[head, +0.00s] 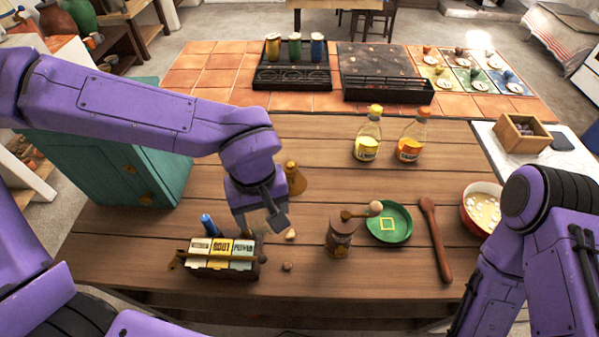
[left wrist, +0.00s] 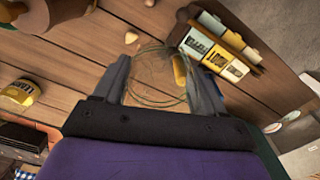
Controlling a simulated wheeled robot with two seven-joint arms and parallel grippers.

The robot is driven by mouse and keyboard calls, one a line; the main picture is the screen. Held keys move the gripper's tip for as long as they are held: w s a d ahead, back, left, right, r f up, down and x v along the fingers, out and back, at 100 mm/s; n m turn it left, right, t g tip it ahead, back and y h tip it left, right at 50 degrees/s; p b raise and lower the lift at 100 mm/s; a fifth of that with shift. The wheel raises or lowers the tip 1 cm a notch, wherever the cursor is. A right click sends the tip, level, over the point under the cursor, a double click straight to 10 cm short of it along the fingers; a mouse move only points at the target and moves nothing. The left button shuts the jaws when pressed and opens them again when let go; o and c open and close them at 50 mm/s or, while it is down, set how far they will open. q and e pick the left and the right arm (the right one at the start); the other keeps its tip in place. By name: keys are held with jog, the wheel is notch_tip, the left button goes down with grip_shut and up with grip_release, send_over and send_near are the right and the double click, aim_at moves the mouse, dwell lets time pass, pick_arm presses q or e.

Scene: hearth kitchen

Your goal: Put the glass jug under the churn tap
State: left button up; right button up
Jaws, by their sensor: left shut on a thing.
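My left gripper (head: 266,222) is over the table, between the card holder and the hand grinder. It is shut on the glass jug, which shows in the left wrist view as a faint clear round outline (left wrist: 150,82) between the fingers (left wrist: 157,82). The jug can hardly be made out in the head view. I cannot tell whether it touches the table. I cannot pick out a churn or its tap in either view. My right arm comes in at the right edge of the head view, but its gripper does not show.
A card holder (head: 222,268), a hand grinder (head: 341,240), a green dish (head: 389,223) and a wooden spoon (head: 434,238) are near. An amber object (head: 295,179) stands just behind my left gripper. Two bottles (head: 368,137) stand farther back; a teal cabinet (head: 110,170) is left.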

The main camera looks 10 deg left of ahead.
pick_arm(q)
jog(key=w+a+f, duration=0.2)
jog(key=w+f, duration=0.1)
jog(key=w, duration=0.1)
jog(key=w+a+f+p, duration=0.1)
jog(key=w+f, duration=0.2)
jog(key=w, duration=0.1)
jog(key=w+a+f+p, duration=0.1)
jog(key=w+a+f, duration=0.1)
jog(key=w+f, duration=0.1)
jog(key=shift+w+a, duration=0.3)
jog(key=shift+w, duration=0.2)
jog(key=shift+w+a+f, duration=0.1)
jog(key=shift+w+f, duration=0.1)
jog(key=shift+f, duration=0.8)
jog(key=shift+w+f, duration=0.15)
jog(key=shift+f, duration=0.8)
jog(key=shift+s+f, duration=0.1)
jog(key=o, duration=1.3)
jog(key=shift+c, duration=0.2)
